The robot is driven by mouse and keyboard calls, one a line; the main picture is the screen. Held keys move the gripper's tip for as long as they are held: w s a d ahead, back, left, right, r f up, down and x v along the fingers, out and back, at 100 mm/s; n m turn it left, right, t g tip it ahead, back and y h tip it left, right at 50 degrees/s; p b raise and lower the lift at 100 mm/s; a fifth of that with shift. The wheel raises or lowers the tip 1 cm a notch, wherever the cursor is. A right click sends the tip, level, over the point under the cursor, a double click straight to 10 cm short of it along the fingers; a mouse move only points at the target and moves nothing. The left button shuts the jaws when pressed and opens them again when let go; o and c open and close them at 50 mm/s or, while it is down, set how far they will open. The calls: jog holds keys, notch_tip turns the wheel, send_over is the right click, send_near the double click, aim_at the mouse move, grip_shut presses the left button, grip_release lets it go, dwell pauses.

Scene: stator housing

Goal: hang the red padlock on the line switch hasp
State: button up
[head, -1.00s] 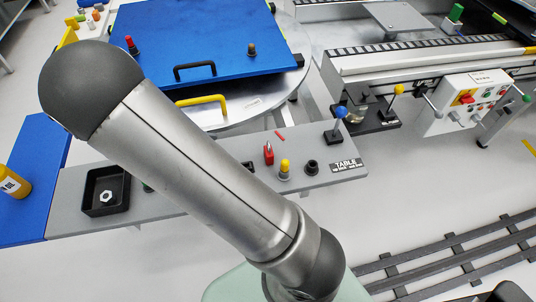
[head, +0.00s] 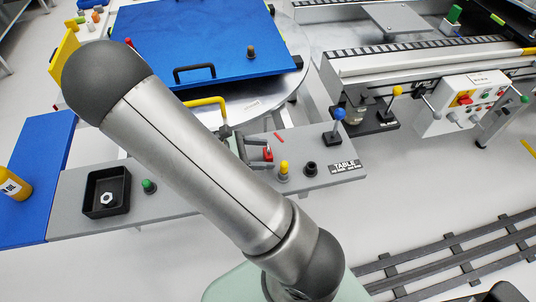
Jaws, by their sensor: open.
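The red padlock (head: 268,155) stands on the grey shelf, left of the yellow-capped knob, in the head view. My gripper (head: 260,152) is at the padlock, with its dark fingers reaching in from the left. It is open; the fingers partly cover the padlock, and I cannot tell whether they touch it. My arm hides most of the gripper's body. The line switch, a red handle on yellow (head: 463,98), is on the white control box (head: 462,105) at the right. Its hasp is too small to make out.
On the grey shelf (head: 205,232) are a yellow-capped knob (head: 284,171), a black knob (head: 310,169), a blue-topped lever (head: 338,116), a green button (head: 149,186) and a black tray with a nut (head: 106,215). A blue plate with handles (head: 215,35) lies behind. The conveyor (head: 430,60) runs right.

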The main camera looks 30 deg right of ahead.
jog(key=shift+s+d+f, duration=0.1)
jog(key=shift+d, duration=0.15)
jog(key=c, duration=1.2)
